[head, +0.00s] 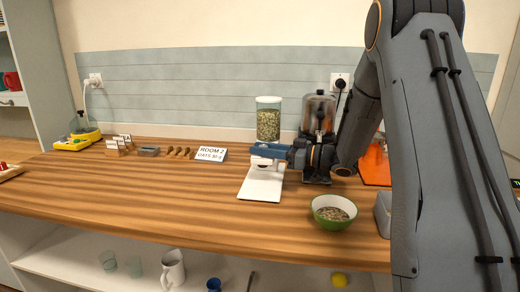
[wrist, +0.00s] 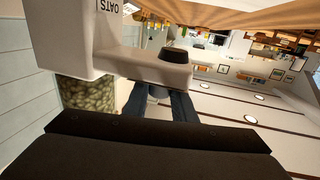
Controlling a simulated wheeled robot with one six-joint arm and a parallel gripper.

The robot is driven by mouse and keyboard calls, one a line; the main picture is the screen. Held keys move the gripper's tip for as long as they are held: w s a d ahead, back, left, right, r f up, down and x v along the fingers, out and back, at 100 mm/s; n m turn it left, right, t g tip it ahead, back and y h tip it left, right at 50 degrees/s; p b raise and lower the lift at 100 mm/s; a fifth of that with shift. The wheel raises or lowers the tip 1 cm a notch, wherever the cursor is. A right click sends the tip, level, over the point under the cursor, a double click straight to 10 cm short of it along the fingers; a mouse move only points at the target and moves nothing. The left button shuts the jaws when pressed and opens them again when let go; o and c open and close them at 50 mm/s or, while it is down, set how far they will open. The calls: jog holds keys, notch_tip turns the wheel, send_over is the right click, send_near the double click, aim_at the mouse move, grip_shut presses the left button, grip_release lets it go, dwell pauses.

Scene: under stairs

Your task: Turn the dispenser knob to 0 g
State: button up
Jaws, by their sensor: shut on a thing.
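The dispenser stands on the counter in the head view, with a clear hopper (head: 268,122) of pale flakes above a white body and base plate (head: 260,188). In the wrist view it appears upside down: white body (wrist: 145,66) lettered "OATS", dark round outlet (wrist: 174,56) and hopper (wrist: 88,94). My gripper (head: 262,150) reaches in from the right, its blue fingers at the dispenser's body below the hopper. In the wrist view the blue fingers (wrist: 170,98) are shut on the knob (wrist: 158,91), which is mostly hidden between them. Its dial setting cannot be read.
A green bowl (head: 322,222) of flakes sits right of the base plate. A dark machine with a clear jar (head: 319,112) stands close behind my gripper. An orange board (head: 375,170) lies at right. A sign (head: 210,154), scoops and a yellow scale (head: 77,141) are left.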

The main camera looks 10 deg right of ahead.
jog(key=shift+w+d, duration=0.1)
jog(key=o, duration=1)
jog(key=shift+o, duration=0.3)
jog(key=b+v, duration=0.1)
jog(key=v, duration=0.6)
jog(key=shift+s+d, duration=0.25)
jog(key=shift+d, duration=0.05)
